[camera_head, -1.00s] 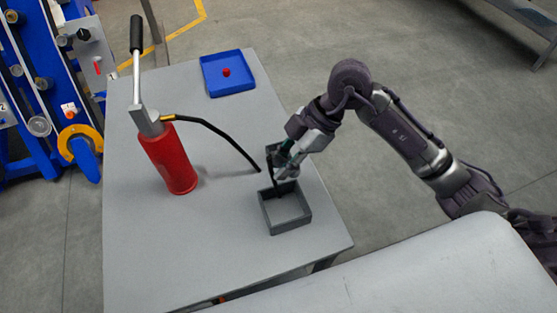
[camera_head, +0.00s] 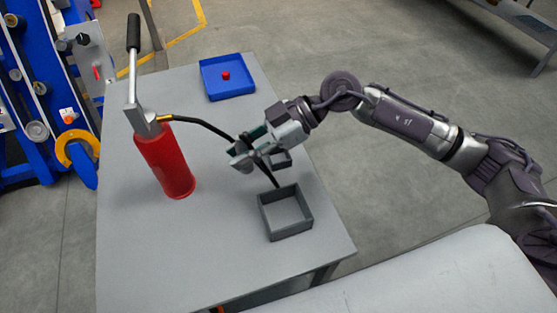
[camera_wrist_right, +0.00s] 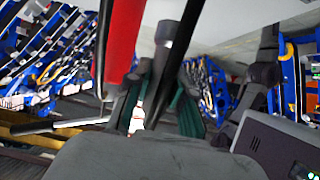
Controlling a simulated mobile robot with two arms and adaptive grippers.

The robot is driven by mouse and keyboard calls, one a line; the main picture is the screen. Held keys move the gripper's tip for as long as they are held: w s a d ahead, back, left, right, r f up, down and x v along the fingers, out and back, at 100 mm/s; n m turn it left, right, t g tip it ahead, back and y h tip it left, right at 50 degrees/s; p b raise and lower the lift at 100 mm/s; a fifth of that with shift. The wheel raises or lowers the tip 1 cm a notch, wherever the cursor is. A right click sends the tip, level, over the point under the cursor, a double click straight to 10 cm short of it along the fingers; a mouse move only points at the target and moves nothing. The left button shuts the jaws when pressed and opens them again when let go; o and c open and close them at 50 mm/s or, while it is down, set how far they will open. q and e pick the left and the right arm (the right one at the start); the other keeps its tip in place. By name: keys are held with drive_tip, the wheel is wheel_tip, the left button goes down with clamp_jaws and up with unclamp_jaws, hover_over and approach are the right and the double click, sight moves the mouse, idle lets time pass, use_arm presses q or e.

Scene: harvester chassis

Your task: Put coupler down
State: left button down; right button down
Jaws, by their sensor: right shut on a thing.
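My right gripper (camera_head: 243,158) is above the table, between the red pump and the open grey box. It is shut on the coupler, a dark slender piece (camera_head: 268,175) that slants down from the fingers toward the grey box. In the right wrist view the coupler (camera_wrist_right: 168,50) stands between the fingers as a dark shaft with a grey upper part. The fingers hide part of it in the head view. The black hose (camera_head: 205,124) runs from the pump to the gripper; where it ends is hidden. My left gripper is not in view.
The red hand pump (camera_head: 167,160) stands on the grey table (camera_head: 150,250). A blue tray (camera_head: 240,90) with a red knob is at the back. The front left tabletop is clear.

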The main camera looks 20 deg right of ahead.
drive_tip(key=shift+w+d+f, duration=0.2)
drive_tip(key=shift+w+f, duration=0.05)
drive_tip(key=shift+w, duration=0.2)
drive_tip(key=b, duration=0.1)
hover_over(278, 148)
drive_tip(key=s, duration=0.2)
drive_tip(key=f, duration=0.4)
drive_tip(key=a+f, duration=0.1)
drive_tip(key=f, duration=0.1)
drive_tip(key=shift+s+f, duration=0.15)
drive_tip(key=shift+f, duration=0.25)
drive_tip(key=shift+d+f, duration=0.15)
drive_tip(key=shift+f, duration=1.9)
drive_tip(key=c, duration=1)
unclamp_jaws()
drive_tip(key=b+v, duration=0.1)
drive_tip(key=v, duration=1.1)
drive_tip(key=shift+f, duration=0.15)
